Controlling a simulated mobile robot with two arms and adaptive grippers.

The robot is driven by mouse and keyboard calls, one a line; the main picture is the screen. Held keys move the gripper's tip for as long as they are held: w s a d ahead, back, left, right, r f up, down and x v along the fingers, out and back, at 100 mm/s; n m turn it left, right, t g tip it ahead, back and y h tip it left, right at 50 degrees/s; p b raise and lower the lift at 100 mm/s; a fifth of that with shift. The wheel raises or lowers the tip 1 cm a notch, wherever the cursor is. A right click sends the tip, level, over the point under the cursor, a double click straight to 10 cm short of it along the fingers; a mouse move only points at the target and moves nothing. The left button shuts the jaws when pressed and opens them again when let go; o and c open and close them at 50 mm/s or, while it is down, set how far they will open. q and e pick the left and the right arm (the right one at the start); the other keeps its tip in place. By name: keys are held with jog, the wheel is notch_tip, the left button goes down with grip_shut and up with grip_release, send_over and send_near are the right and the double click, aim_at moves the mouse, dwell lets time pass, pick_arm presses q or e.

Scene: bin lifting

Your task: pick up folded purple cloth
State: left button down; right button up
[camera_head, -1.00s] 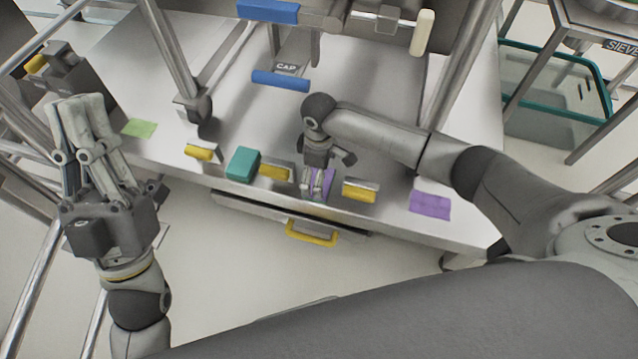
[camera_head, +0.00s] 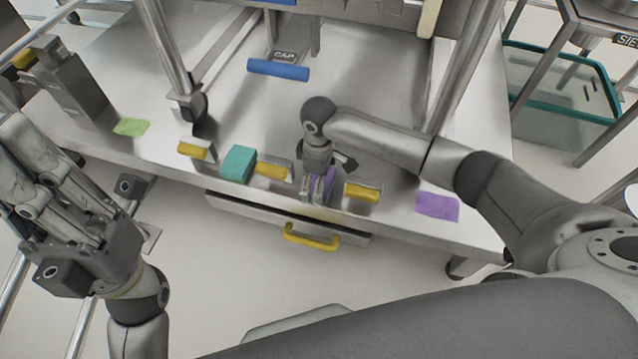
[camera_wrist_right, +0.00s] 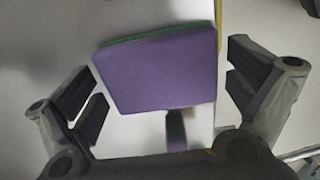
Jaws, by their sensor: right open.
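A flat, folded purple cloth (camera_head: 437,206) lies near the front right edge of the steel table. My right gripper (camera_head: 318,188) points down at the table's front edge, left of that cloth. It is open around a thick purple pad with a green layer (camera_head: 329,181). In the right wrist view, the pad (camera_wrist_right: 158,75) sits between the spread fingers (camera_wrist_right: 160,95), with gaps on both sides.
Yellow-handled pieces (camera_head: 362,192) flank the right gripper closely, with a teal block (camera_head: 238,163) to the left. A green cloth (camera_head: 131,127) lies at the far left. A drawer with a yellow handle (camera_head: 312,237) is below the front edge. Metal posts rise behind.

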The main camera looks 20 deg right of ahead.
jog(key=c, duration=0.7)
jog(key=shift+r, duration=0.1)
jog(key=shift+c, duration=0.2)
